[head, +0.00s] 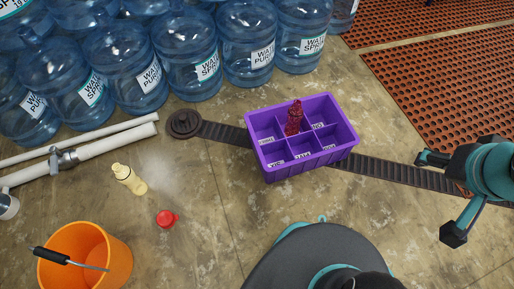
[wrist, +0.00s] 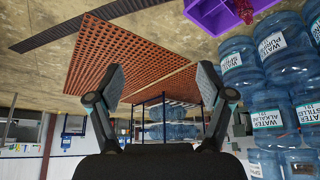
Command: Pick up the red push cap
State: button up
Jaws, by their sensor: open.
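My gripper (head: 440,197) is at the right edge of the head view, far to the right of the cap and past the purple bin. Its two fingers are spread and empty. In the wrist view my gripper (wrist: 160,88) shows both fingers apart with nothing between them.
A purple divided bin (head: 262,165) with a dark red item (head: 294,118) in it stands on the dark conveyor strip (head: 400,174). Water jugs (head: 190,60) line the back.

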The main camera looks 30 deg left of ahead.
aim_at(165, 220)
jog(key=u, duration=5.55)
jog(key=k, duration=1.8)
jog(key=z, duration=0.75)
jog(key=i, duration=1.35)
jog(key=u, duration=0.05)
